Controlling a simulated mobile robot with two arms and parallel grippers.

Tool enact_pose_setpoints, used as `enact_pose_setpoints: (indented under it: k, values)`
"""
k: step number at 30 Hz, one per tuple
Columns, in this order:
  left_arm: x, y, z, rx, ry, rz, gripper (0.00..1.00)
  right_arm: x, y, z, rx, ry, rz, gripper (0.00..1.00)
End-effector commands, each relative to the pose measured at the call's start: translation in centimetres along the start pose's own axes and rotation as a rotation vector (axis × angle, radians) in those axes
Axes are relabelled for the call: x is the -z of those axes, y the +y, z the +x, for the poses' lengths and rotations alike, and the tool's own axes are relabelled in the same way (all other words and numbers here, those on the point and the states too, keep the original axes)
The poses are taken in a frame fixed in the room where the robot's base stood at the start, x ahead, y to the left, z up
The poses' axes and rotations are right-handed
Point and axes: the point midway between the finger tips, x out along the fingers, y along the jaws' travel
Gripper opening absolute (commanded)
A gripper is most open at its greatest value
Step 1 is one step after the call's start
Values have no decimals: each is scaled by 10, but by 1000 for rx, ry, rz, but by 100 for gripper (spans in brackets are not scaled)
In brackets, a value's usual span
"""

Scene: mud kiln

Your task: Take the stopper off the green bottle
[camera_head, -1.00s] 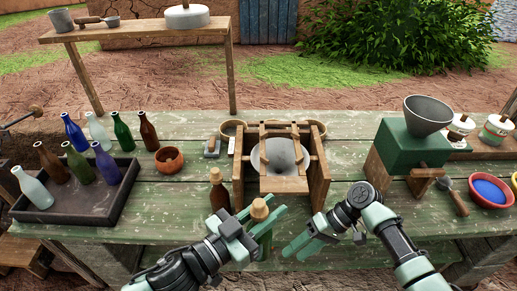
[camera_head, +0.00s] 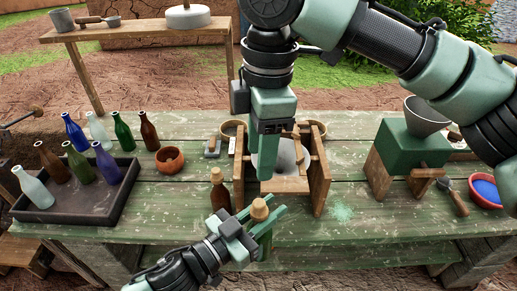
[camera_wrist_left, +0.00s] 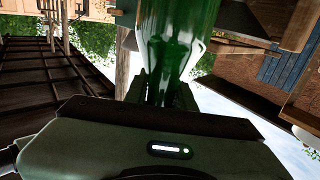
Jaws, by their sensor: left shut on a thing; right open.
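The green bottle is upright at the front edge of the table, its tan stopper (camera_head: 259,210) on its neck. My left gripper (camera_head: 262,226) is shut on the bottle below the stopper. The gripper hides most of the bottle in the head view; its green glass (camera_wrist_left: 172,45) shows between the fingers in the left wrist view. My right gripper (camera_head: 264,174) is open and empty, pointing down in front of the wooden frame, above and behind the stopper and apart from it. Its fingers are nearly edge-on.
A stoppered brown bottle (camera_head: 219,195) stands just left of the held bottle. The wooden frame (camera_head: 315,180) with a pale bowl is behind. A dark tray (camera_head: 98,207) with several bottles is at left, a green grinder (camera_head: 405,150) at right. Greenish powder (camera_head: 341,211) lies on the table.

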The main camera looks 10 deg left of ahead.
Motion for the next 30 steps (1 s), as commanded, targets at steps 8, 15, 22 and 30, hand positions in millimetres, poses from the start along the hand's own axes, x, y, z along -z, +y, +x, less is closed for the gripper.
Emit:
enact_pose_setpoints:
  k: [8, 15, 22, 30]
  values:
    - [1, 0, 0, 0, 2, 0, 0, 4, -7, 6, -12, -73, -32, 48]
    - [1, 0, 0, 0, 2, 0, 0, 1, -6, 47, -10, -71, -29, 48]
    - [1, 0, 0, 0, 2, 0, 0, -2, -6, 88, -10, -69, -30, 48]
    - [1, 0, 0, -1, 2, 0, 0, -3, -5, 113, -12, -68, -30, 48]
